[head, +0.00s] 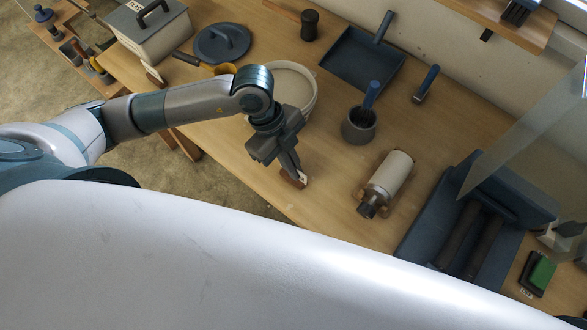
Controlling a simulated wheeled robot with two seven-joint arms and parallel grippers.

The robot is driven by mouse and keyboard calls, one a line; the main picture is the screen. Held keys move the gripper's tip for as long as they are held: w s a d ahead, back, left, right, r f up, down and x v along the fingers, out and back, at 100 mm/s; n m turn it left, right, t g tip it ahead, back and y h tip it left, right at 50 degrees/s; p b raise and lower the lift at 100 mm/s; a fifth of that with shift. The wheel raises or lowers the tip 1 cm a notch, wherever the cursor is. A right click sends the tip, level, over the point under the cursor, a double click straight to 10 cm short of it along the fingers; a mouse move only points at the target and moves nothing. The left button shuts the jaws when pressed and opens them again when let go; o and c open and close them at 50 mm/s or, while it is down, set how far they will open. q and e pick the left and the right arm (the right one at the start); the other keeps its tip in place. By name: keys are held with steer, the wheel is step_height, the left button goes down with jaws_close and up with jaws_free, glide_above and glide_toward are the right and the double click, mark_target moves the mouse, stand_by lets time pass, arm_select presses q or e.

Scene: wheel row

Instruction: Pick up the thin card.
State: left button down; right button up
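My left gripper (291,170) reaches down at the front edge of the wooden table, its fingertips beside a small brown wooden piece. A small pale card-like piece (303,178) shows right at the fingertips, by that wooden piece (288,181). I cannot tell for sure that it is the thin card, or whether the fingers touch it. The finger gap is turned from view, so I cannot tell if the gripper is open or shut. I cannot make out my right gripper.
A pale cylinder (391,175) lies on a wooden cradle to the right. Bare tabletop (335,160) separates gripper and cylinder.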

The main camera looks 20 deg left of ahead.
arm_select(q)
steer(key=shift+r, duration=0.1)
steer(key=shift+r, duration=0.5)
step_height(320, 180, up, 2)
steer(key=shift+d+r+b, duration=0.1)
steer(key=shift+b, duration=0.55)
steer(key=s+d+r+p, duration=0.4)
steer(key=s+r+p, duration=0.3)
steer(key=s, duration=0.3)
steer(key=shift+s+d+r+p, duration=0.3)
steer(key=shift+s+p, duration=0.05)
steer(key=shift+p, duration=0.3)
